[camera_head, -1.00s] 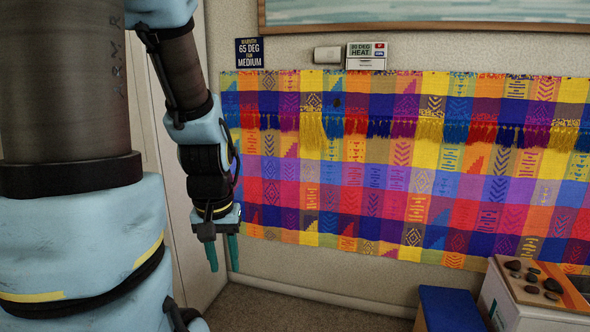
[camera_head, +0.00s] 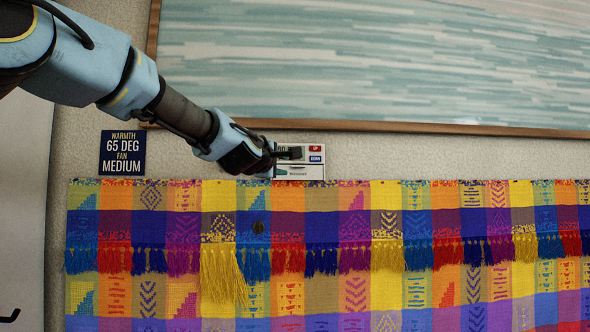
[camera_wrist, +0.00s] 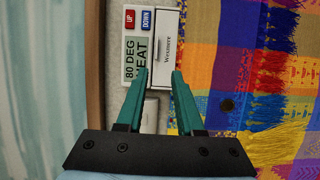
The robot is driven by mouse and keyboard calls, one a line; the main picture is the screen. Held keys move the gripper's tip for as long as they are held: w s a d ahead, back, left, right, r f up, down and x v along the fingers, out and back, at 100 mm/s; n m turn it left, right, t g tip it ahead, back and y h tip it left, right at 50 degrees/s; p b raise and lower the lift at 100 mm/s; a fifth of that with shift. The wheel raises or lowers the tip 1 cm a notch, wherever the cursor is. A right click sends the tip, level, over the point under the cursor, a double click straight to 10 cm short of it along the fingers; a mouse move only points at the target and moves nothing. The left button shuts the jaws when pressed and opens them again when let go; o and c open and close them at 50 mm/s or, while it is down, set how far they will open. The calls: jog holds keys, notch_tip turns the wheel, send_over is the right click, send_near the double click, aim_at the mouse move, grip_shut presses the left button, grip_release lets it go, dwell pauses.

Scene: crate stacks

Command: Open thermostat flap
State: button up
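The thermostat (camera_head: 314,152) is a small white box on the wall, with a display, a red UP button and a blue DOWN button. Its white flap (camera_head: 309,172) is the lower panel, marked "Westmere", and looks closed. In the wrist view the thermostat display (camera_wrist: 134,55) reads 80 DEG HEAT, and the flap (camera_wrist: 168,45) lies to its right. My gripper (camera_head: 293,162) is at the thermostat's left end and hides part of it. In the wrist view my gripper (camera_wrist: 158,75) is open, its teal fingers apart with nothing gripped. Contact with the flap cannot be told.
A dark blue sign (camera_head: 122,153) reads warmth 65 DEG, fan MEDIUM. A colourful fringed textile (camera_head: 330,215) hangs close below the thermostat. A large wood-framed picture (camera_head: 370,65) hangs just above. A pale object (camera_wrist: 151,112) shows between the finger bases in the wrist view.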

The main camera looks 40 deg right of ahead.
aim_at(298, 166)
jog(key=p+x, duration=0.2)
jog(key=x, duration=0.1)
jog(key=p+x, duration=0.2)
jog(key=x, duration=0.1)
jog(key=r+p+x, duration=0.1)
jog(key=x, duration=0.2)
jog(key=shift+s+d+p, duration=0.15)
jog(key=shift+d+p, duration=0.2)
jog(key=shift+p, duration=0.05)
jog(key=shift+w+d+f, duration=0.15)
jog(key=shift+w+d, duration=0.2)
jog(key=shift+d, duration=0.25)
grip_shut()
